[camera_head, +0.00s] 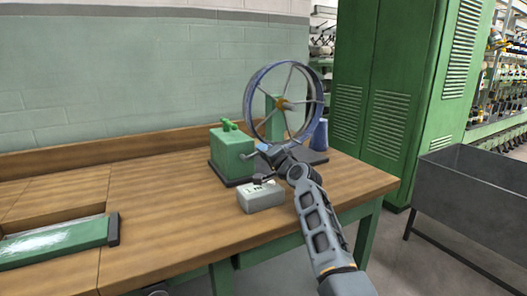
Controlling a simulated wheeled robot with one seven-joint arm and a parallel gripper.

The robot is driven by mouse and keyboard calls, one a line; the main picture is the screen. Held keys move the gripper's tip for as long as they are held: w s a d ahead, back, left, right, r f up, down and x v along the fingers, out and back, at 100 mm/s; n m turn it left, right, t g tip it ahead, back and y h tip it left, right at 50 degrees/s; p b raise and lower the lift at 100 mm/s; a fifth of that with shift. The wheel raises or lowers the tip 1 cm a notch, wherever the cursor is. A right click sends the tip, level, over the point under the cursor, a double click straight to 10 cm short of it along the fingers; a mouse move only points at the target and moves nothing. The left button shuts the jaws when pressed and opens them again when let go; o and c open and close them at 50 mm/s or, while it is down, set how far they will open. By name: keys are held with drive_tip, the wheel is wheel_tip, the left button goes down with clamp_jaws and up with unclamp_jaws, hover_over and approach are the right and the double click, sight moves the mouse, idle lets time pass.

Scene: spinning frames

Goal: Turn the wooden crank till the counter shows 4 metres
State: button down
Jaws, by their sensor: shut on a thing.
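A large spoked wheel with a blue rim (250,92) stands upright on the bench, with a brown hub (284,104) at its middle. My gripper (264,150) is at the wheel's lower left front. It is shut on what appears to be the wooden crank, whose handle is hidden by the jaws. A light grey box (262,200) with a pale, dark-marked label on top stands below my gripper; it may be the counter, but I cannot read its figure.
A green box (232,158) with a green top piece stands left of the wheel. A blue cone (320,136) stands behind it to the right. A green-framed tray (55,241) lies at the left of the wooden bench (170,215). A dark bin (480,190) and green cabinet (385,90) are right.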

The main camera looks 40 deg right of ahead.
drive_tip(key=shift+f+m, duration=0.25)
drive_tip(key=shift+m, duration=0.15)
drive_tip(key=shift+d, duration=0.1)
drive_tip(key=c, duration=1)
unclamp_jaws()
drive_tip(key=shift+o, duration=0.2)
drive_tip(key=shift+s, duration=0.1)
drive_tip(key=v, duration=0.7)
drive_tip(key=shift+s, duration=0.35)
drive_tip(key=shift+c, duration=0.5)
